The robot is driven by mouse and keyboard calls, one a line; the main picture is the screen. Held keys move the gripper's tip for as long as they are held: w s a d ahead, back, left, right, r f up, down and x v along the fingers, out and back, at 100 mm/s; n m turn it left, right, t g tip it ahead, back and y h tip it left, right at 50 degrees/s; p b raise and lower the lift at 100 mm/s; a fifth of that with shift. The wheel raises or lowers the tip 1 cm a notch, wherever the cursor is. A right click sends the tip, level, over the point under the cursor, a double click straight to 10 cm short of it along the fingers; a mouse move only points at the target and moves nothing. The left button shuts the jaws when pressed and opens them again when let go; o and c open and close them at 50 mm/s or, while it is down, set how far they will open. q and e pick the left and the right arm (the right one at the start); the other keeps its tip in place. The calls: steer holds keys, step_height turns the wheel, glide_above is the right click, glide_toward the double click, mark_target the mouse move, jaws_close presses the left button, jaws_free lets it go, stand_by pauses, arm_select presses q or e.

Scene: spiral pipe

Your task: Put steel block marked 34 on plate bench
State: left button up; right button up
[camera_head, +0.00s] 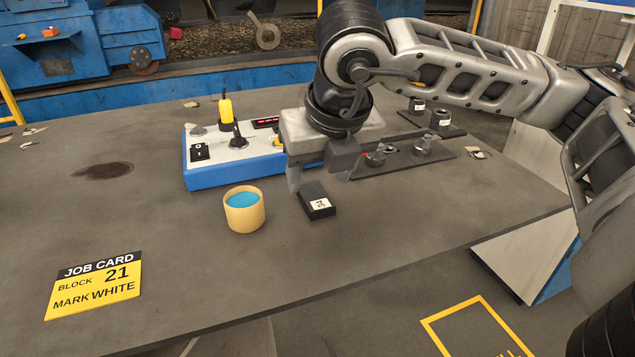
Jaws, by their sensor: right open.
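A small dark block (317,201) with a white label lies on the grey table (420,235); the label seems to read 34, turned sideways. My right gripper (320,177) is open just above and behind the block, fingers pointing down, with nothing between them that I can make out. Whether a finger touches the block I cannot tell. No surface is labelled as the plate bench; the grey worktop is the only bench top clearly in view. My left gripper is out of view.
A blue-and-white control box (225,165) with a yellow handle stands left of my gripper. A tan cup with blue contents (244,212) is near the block. A job card (95,285) reads block 21, mark white. A dark plate (395,165) with metal fittings lies behind right.

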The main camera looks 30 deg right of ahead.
steer(key=v, duration=0.7)
steer(key=shift+s+r+p, duration=0.2)
steer(key=shift+r+p, duration=0.1)
steer(key=shift+r, duration=0.1)
steer(key=shift+a, duration=0.1)
